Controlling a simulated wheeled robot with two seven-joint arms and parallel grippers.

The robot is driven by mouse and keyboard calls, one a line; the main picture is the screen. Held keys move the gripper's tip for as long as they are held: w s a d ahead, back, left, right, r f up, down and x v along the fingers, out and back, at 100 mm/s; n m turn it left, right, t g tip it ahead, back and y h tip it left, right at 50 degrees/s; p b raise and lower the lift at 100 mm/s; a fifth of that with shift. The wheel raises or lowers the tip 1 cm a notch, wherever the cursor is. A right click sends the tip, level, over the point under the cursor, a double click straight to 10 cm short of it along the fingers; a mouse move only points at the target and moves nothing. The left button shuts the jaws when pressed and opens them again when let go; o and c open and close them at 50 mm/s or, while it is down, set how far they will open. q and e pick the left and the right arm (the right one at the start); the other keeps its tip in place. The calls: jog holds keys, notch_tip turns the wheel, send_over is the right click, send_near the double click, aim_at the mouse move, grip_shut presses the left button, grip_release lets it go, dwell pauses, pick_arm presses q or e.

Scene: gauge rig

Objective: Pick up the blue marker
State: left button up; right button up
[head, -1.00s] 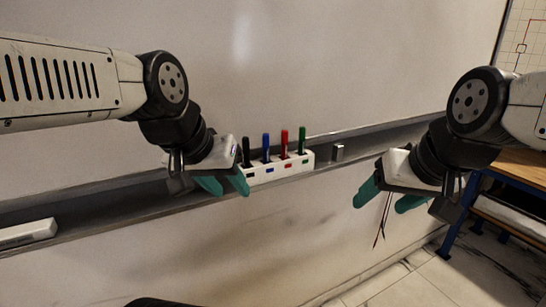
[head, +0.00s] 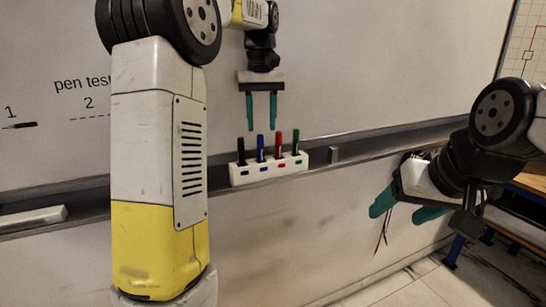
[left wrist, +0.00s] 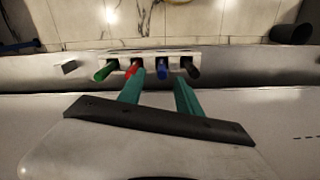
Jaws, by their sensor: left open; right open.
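The blue marker (head: 260,147) stands upright in a white holder (head: 240,176) on the whiteboard's tray, between a black marker (head: 241,150) and a red marker (head: 278,144). A green marker (head: 295,141) stands at the right end. My left gripper (head: 261,128) is open and points down above the holder, its fingers apart and empty. My right gripper (head: 395,205) is open and empty, lower right of the holder, in front of the wall.
The whiteboard tray (head: 385,143) runs along the wall. A small grey block (head: 333,154) sits on it right of the holder, and a white eraser-like bar (head: 30,218) lies at its left end. Thin dark and red wires (head: 383,228) hang near my right gripper.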

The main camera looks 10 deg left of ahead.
aim_at(260, 135)
pick_arm(q)
jog(key=f, duration=0.7)
jog(key=shift+a+f, duration=0.1)
jog(key=shift+a, duration=0.1)
jog(key=shift+c, duration=0.4)
grip_shut()
